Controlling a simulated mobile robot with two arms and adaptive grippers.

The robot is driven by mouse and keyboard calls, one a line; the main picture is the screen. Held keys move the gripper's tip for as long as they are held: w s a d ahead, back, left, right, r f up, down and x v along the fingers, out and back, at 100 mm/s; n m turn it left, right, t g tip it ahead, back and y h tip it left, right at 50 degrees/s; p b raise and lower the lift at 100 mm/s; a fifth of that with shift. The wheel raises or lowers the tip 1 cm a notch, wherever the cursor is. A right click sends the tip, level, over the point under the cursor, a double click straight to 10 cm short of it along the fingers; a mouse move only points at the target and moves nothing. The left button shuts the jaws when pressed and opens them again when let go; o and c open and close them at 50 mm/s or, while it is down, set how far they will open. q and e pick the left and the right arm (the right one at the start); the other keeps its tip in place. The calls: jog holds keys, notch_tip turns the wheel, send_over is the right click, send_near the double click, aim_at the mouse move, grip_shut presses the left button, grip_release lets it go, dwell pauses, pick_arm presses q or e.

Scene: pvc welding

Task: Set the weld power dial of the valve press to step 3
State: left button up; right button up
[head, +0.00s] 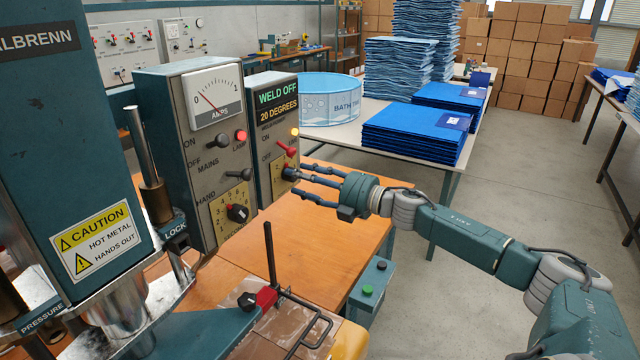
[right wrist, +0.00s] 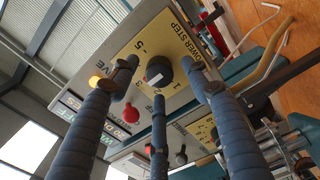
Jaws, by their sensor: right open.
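The valve press control box (head: 271,105) has a display reading "WELD OFF 20 DEGREES". Its black weld power dial (right wrist: 160,73) is on a yellow plate marked "POWER STEP" in the right wrist view. The knob has a white mark; I cannot tell for sure which step it points at. In the head view the dial (head: 289,174) is partly covered by my fingers. My right gripper (head: 300,181) is open, its fingertips spread around the dial. In the right wrist view the three fingers (right wrist: 160,88) surround the knob; contact is unclear. My left gripper is not in view.
A red lever (head: 287,150) and a lit amber lamp (head: 295,132) sit just above the dial. A larger box (head: 180,120) beside it carries an amps meter (head: 213,97) and another black knob (head: 238,213). A wooden bench (head: 345,225) lies below, with clamps at the front.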

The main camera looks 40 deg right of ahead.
jog(key=v, duration=1.1)
jog(key=shift+s, duration=0.25)
jog(key=shift+d+f, duration=0.1)
dwell(0.5)
